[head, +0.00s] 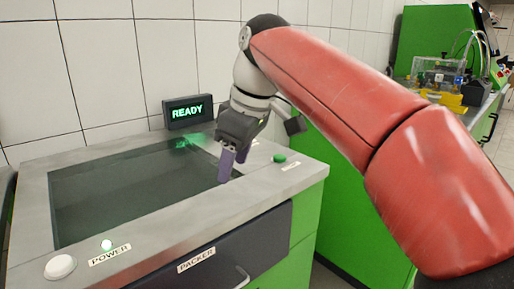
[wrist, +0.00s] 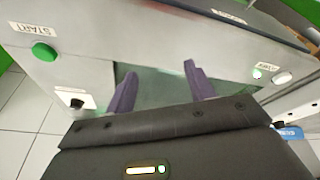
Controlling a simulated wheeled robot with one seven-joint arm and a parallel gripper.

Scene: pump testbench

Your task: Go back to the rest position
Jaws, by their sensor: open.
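My gripper (head: 231,166) hangs over the right end of the packer's dark recessed top (head: 130,190) in the head view, with its purple fingers pointing down. In the wrist view my gripper (wrist: 159,70) has its two purple fingers spread apart with nothing between them. I cannot tell how high the fingertips are above the packer. My red arm reaches in from the right of the head view.
The packer has a lit display (head: 187,112) reading READY, a green button (head: 279,158), a white power button (head: 60,266) and a front drawer (head: 205,262). A tiled wall stands behind. A bench (head: 486,113) with equipment stands at the back right.

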